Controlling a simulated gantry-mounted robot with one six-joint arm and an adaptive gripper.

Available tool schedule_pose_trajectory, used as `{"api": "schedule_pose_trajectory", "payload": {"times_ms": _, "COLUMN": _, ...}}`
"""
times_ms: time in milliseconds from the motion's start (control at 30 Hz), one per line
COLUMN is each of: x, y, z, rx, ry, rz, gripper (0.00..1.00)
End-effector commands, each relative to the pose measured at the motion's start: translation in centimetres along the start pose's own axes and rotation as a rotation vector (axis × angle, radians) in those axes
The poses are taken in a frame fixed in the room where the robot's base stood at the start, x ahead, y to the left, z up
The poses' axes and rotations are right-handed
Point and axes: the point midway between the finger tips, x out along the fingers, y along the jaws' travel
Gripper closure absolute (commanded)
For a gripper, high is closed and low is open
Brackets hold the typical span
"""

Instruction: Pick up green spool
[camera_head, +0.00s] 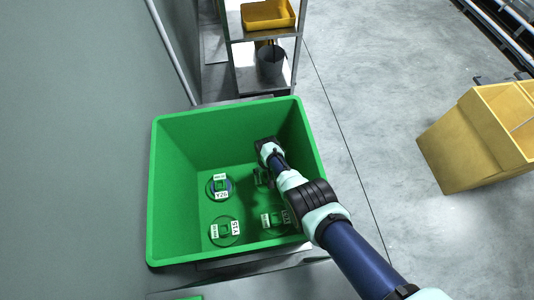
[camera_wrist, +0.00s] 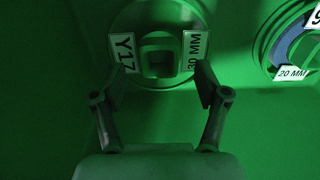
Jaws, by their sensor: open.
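Green spools lie flat on the floor of a deep green bin (camera_head: 180,150). In the wrist view, a green spool (camera_wrist: 160,22) labelled Y17 and 30 MM lies just ahead of my gripper (camera_wrist: 157,80). Its square hub sits between the lines of the two fingers, which are apart with nothing between them. In the head view, my gripper (camera_head: 262,178) reaches down into the bin's right half. My arm hides part of the floor there. I cannot tell whether the fingertips touch the spool.
A blue-ringed spool (camera_head: 220,187) lies left of my gripper, and a spool labelled Y15 (camera_head: 224,231) lies nearer. Another spool (camera_head: 272,222) is partly under my arm. The bin walls enclose my gripper. A shelf (camera_head: 262,82) stands behind, and yellow bins (camera_head: 470,140) stand right.

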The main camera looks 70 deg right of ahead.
Motion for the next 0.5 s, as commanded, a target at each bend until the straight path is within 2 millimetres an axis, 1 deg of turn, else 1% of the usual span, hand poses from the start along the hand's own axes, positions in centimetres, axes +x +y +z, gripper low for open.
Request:
{"api": "schedule_pose_trajectory", "payload": {"times_ms": 33, "x": 1.9, "y": 0.1, "z": 0.0, "rx": 0.0, "ry": 0.0, "rz": 0.0, "gripper": 0.26}}
{"api": "schedule_pose_trajectory", "payload": {"times_ms": 100, "x": 2.9, "y": 0.0, "z": 0.0, "rx": 0.0, "ry": 0.0, "rz": 0.0, "gripper": 0.26}}
{"api": "schedule_pose_trajectory", "payload": {"times_ms": 167, "x": 3.1, "y": 0.0, "z": 0.0, "rx": 0.0, "ry": 0.0, "rz": 0.0, "gripper": 0.26}}
{"api": "schedule_pose_trajectory", "payload": {"times_ms": 367, "x": 2.7, "y": 0.0, "z": 0.0, "rx": 0.0, "ry": 0.0, "rz": 0.0, "gripper": 0.26}}
{"api": "schedule_pose_trajectory", "payload": {"times_ms": 500, "x": 2.7, "y": 0.0, "z": 0.0, "rx": 0.0, "ry": 0.0, "rz": 0.0, "gripper": 0.49}}
